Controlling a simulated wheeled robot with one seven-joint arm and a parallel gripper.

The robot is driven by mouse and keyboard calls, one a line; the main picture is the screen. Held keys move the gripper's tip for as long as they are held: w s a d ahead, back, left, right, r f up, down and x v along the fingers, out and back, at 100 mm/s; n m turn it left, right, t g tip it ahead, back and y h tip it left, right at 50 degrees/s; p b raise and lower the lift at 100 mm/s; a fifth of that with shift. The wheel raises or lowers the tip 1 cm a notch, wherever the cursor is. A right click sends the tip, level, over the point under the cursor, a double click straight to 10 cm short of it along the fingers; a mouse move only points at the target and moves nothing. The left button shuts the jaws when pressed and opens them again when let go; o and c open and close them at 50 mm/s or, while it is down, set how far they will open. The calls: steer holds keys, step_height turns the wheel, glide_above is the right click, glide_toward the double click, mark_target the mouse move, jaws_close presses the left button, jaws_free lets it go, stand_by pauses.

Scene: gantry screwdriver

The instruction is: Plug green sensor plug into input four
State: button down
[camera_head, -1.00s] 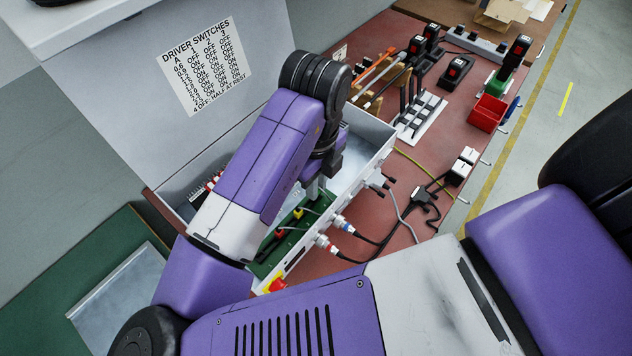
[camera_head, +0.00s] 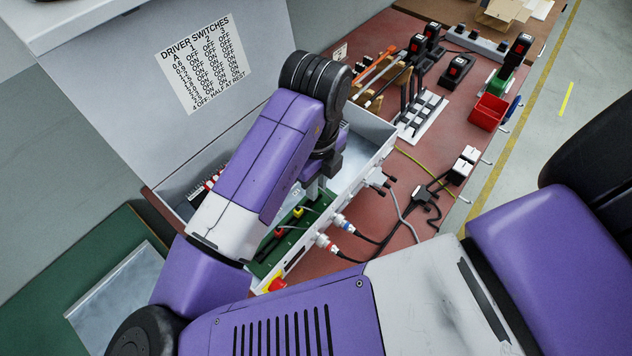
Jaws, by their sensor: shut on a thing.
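My gripper (camera_head: 316,187) points down into the open grey control box, just above the back end of the green board (camera_head: 268,258). Its fingertips are small and partly hidden by my arm. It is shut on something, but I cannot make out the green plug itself. On the board a yellow plug (camera_head: 298,212) and a red plug (camera_head: 279,232) sit in a row, with grey leads running from them to the box's front wall. The input numbers cannot be read from here.
The box's front wall (camera_head: 300,248) carries round connectors (camera_head: 341,221) with black cables. The raised lid (camera_head: 120,75) bears a driver switches label (camera_head: 202,66).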

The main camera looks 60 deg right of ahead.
steer(key=shift+f+b, duration=0.3)
steer(key=shift+f, duration=0.05)
stand_by(0.4)
steer(key=c, duration=1.3)
jaws_free()
steer(key=shift+c, duration=0.2)
steer(key=shift+r, duration=0.2)
steer(key=shift+r+p, duration=2.2)
steer(key=shift+r, duration=0.45)
